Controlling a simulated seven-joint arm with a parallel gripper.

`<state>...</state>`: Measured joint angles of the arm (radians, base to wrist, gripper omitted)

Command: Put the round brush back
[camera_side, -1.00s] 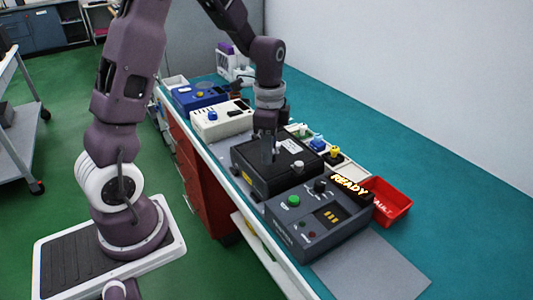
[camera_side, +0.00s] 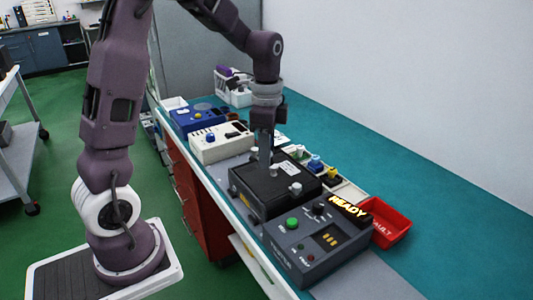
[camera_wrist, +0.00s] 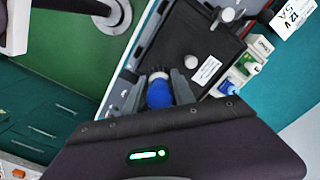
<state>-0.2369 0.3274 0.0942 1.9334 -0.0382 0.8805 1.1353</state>
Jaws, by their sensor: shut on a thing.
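My gripper (camera_wrist: 164,88) is shut on a rounded blue thing with a pale end, which looks like the round brush (camera_wrist: 160,95). In the side view my gripper (camera_side: 265,158) hangs over the back left part of a black box (camera_side: 258,196). The held thing is hard to make out there, hidden by the fingers. In the wrist view the box (camera_wrist: 185,35) lies beyond the fingers, with a round light knob and a white label on its top. I cannot tell whether the held thing touches the box.
A grey console (camera_side: 290,250) with a lit READY sign stands in front of the box, beside a red bin (camera_side: 388,232). A tray with small coloured parts (camera_side: 315,165) lies right of the box. White (camera_side: 222,148) and blue (camera_side: 197,122) units stand behind. The bench at right is clear.

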